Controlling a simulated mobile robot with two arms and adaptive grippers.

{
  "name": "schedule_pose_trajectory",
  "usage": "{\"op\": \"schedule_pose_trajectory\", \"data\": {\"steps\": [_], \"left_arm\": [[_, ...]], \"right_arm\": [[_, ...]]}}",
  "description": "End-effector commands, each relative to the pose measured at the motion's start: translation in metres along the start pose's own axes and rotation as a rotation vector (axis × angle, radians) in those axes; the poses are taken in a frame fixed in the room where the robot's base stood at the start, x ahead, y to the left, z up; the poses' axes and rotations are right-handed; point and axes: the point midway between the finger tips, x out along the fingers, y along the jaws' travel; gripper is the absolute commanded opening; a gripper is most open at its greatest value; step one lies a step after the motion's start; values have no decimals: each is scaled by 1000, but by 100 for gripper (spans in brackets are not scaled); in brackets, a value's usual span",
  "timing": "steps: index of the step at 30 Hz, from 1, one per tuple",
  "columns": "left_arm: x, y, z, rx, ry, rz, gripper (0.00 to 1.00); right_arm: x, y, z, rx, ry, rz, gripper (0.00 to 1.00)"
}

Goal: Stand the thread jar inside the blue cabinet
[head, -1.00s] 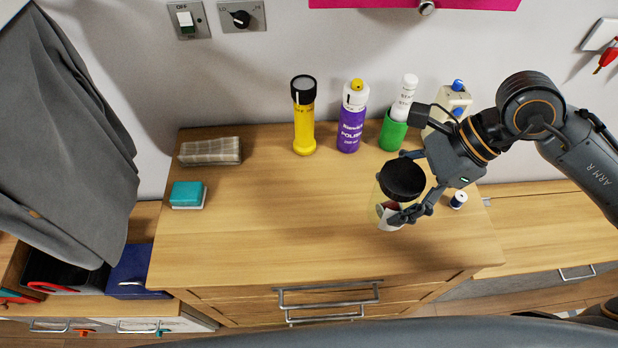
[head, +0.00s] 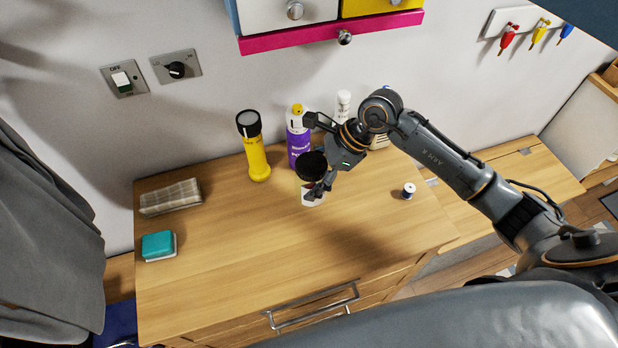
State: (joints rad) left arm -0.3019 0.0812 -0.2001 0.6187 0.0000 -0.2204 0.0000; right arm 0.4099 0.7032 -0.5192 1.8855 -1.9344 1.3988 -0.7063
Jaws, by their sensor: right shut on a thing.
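The thread jar (head: 313,188) is clear with a black lid (head: 311,166) and something pale inside. My right gripper (head: 318,186) is shut on it from the right and holds it upright or nearly so, apparently above the wooden dresser top (head: 240,240). Part of the jar is hidden by the fingers. My left gripper is not in view. A plain dark blue surface (head: 585,14) cuts the top right corner; I cannot tell whether it is the blue cabinet. No cabinet interior shows.
A yellow torch (head: 254,150), a purple polish bottle (head: 298,140) and a white tube (head: 343,104) stand behind the jar. A thread spool (head: 408,191) stands right. A coloured drawer unit (head: 335,32) hangs above. Key hooks (head: 541,30) are upper right. The dresser's front is clear.

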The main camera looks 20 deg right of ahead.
Motion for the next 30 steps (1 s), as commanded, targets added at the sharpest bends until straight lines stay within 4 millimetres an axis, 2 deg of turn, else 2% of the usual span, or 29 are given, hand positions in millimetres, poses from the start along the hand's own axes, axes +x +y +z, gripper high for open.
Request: {"op": "schedule_pose_trajectory", "data": {"steps": [6,9,12,24,25,28,30], "left_arm": [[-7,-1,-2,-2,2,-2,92],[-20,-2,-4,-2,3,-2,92],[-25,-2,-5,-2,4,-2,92],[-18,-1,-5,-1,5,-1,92],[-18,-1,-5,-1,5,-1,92],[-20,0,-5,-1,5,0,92],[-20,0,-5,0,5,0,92]], "right_arm": [[14,-11,-2,2,-2,0,26],[25,-9,-10,4,-1,4,26],[35,-10,-17,3,-1,0,26],[42,-11,-22,-2,-1,-3,26],[42,-10,-22,-2,0,-2,68],[41,-10,-22,-1,0,-1,88],[41,-10,-22,-1,0,-1,89]]}}
